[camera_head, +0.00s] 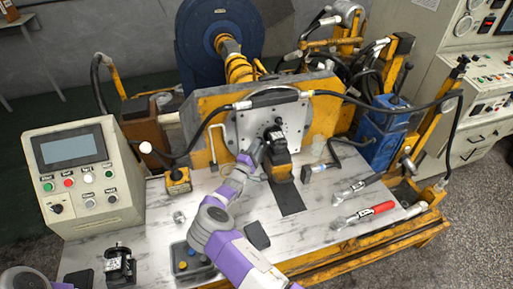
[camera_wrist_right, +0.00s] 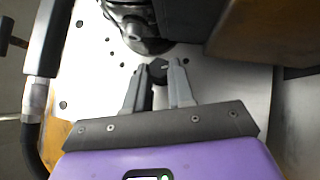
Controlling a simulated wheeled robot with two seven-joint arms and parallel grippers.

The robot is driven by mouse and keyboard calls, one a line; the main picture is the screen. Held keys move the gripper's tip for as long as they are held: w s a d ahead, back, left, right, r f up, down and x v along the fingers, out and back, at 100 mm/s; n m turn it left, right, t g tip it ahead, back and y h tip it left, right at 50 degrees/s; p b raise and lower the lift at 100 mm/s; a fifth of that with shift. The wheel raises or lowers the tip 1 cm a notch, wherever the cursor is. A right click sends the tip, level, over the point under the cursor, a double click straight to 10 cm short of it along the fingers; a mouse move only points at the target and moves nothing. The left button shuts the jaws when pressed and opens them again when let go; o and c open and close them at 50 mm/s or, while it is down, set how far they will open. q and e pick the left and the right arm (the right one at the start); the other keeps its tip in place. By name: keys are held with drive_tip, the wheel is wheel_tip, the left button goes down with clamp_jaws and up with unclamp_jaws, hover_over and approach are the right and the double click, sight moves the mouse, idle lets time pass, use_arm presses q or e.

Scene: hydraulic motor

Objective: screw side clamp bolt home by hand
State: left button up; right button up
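My right gripper (camera_head: 258,146) reaches up from the bottom of the head view to the left side of the black and yellow motor (camera_head: 277,158), in front of the grey mounting plate (camera_head: 292,117). In the right wrist view its two grey fingers (camera_wrist_right: 159,70) come close together around a small dark piece, seemingly the side clamp bolt (camera_wrist_right: 158,68). The bolt's far end and its thread are hidden, so its depth cannot be told. A dark round part of the motor (camera_wrist_right: 140,35) lies just beyond the fingertips. My left gripper is out of view.
A control box (camera_head: 75,160) stands at the left of the bench. A small black unit (camera_head: 119,266) stands at front left. A black hose (camera_head: 190,140) hangs left of the plate.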

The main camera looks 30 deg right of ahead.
clamp_jaws()
drive_tip(key=m+y+p, duration=0.1)
drive_tip(key=p, duration=0.1)
drive_tip(key=m+g+y+p, duration=0.1)
drive_tip(key=shift+r+m+g+p, duration=0.25)
drive_tip(key=shift+m+g+p, duration=0.05)
drive_tip(key=shift+m+p, duration=0.1)
drive_tip(key=o, duration=0.6)
unclamp_jaws()
drive_tip(key=shift+c, duration=0.2)
drive_tip(key=shift+a, duration=0.1)
drive_tip(key=p+v, duration=0.1)
drive_tip(key=v, duration=0.6)
drive_tip(key=shift+a, duration=0.2)
drive_tip(key=shift+s, duration=0.15)
